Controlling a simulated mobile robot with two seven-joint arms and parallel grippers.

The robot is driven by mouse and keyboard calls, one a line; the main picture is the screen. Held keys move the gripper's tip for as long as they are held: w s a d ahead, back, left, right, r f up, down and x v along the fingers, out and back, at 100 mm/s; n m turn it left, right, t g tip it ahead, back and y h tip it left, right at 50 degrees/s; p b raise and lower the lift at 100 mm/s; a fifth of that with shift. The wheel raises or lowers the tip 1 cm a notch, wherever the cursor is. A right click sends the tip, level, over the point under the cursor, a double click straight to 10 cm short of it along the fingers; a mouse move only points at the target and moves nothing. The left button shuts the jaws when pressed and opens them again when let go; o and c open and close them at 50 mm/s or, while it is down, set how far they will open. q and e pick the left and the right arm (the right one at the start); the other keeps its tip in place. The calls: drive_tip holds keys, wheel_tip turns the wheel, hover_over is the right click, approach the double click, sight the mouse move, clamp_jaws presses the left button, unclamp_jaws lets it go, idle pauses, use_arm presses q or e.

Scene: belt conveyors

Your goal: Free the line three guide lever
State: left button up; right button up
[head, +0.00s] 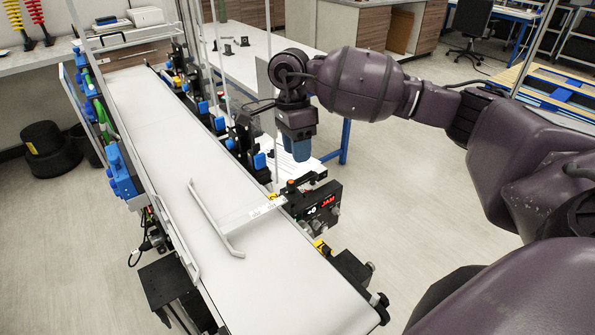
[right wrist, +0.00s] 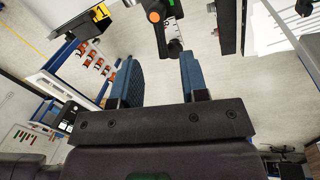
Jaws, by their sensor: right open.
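The white guide bar (head: 214,218) lies across the conveyor belt at a slant. A flat white arm joins it to a black unit (head: 322,208) on the belt's right edge, whose display reads "JAM" in red. A dark lever-like piece with an orange knob (head: 291,183) sits on top of this unit. My right gripper (head: 301,158) points down above and slightly behind the unit, apart from it. In the right wrist view its two blue fingers (right wrist: 160,78) are spread with nothing between them; a dark part with an orange knob (right wrist: 153,16) shows beyond the tips. My left gripper is out of view.
The white belt (head: 165,135) carries no parcels. Blue-and-black sensor units (head: 220,124) line its right edge, and blue units (head: 122,172) its left. A white table (head: 243,55) stands behind. Pale floor (head: 400,190) is open to the right.

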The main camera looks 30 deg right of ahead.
sight(302, 181)
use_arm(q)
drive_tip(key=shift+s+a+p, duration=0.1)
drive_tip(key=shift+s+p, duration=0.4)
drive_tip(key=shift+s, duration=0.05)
use_arm(e)
drive_tip(key=f, duration=0.3)
drive_tip(key=s+f, duration=0.1)
drive_tip(key=f, duration=0.2)
drive_tip(key=shift+s+a+f, duration=0.1)
drive_tip(key=shift+f, duration=0.1)
